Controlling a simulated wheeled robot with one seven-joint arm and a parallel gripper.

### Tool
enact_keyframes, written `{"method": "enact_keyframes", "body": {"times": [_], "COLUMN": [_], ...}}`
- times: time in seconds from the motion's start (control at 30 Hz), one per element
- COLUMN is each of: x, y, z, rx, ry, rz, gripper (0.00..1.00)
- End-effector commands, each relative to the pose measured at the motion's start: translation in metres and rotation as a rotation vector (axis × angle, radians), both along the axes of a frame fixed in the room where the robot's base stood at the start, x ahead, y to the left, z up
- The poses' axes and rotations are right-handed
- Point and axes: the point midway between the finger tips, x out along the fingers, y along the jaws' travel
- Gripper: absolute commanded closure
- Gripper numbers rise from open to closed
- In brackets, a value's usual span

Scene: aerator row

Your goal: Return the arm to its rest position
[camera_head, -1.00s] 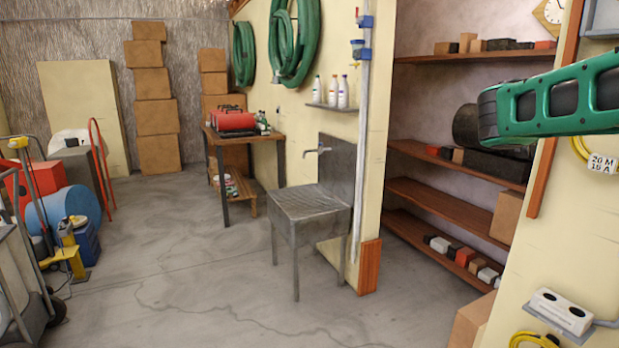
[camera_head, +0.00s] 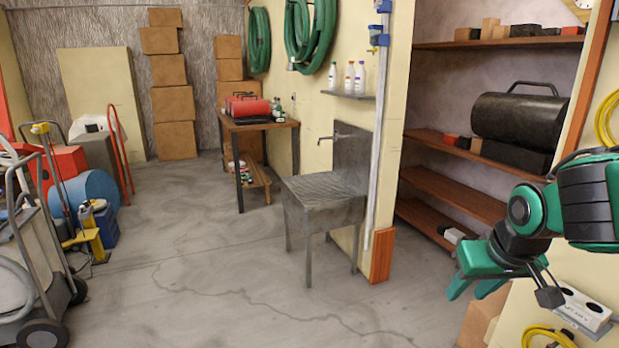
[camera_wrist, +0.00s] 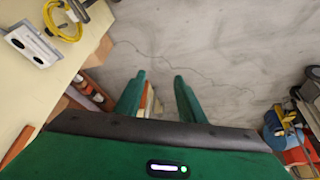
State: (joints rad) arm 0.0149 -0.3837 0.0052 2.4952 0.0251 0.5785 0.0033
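My gripper (camera_head: 472,282) is at the lower right of the head view, its green fingers pointing down and to the left. My arm is bent, with the wrist lower than the elbow. In the wrist view, the two fingers of my gripper (camera_wrist: 160,78) stand apart with nothing held between them. Grey floor shows beyond the fingertips.
A wall socket box (camera_head: 584,306) and a yellow cable (camera_head: 548,338) are close to my gripper. Shelves (camera_head: 440,203) stand behind it. A metal sink (camera_head: 325,192) is left of it. Open floor (camera_head: 200,270) lies at centre. A trolley (camera_head: 30,270) stands far left.

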Motion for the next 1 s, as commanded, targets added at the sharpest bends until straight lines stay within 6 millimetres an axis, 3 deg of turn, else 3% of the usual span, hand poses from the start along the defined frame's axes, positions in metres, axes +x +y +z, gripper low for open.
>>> {"method": "enact_keyframes", "body": {"times": [0.07,0.27,0.4,0.63,0.77,0.93,1.0], "x": [-0.02,-0.061,-0.101,-0.17,-0.185,-0.187,-0.186], "y": [0.01,-0.04,-0.071,-0.1,-0.102,-0.102,-0.102], "z": [-0.01,-0.017,-0.022,-0.027,-0.028,-0.028,-0.028], "rx": [0.017,0.028,0.055,0.128,0.15,0.151,0.151], "ry": [0.05,0.158,0.248,0.393,0.427,0.43,0.43], "rz": [0.038,-0.13,-0.263,-0.47,-0.512,-0.516,-0.516], "gripper": [0.64,0.64,0.64,0.64,0.64,0.64,0.69]}}
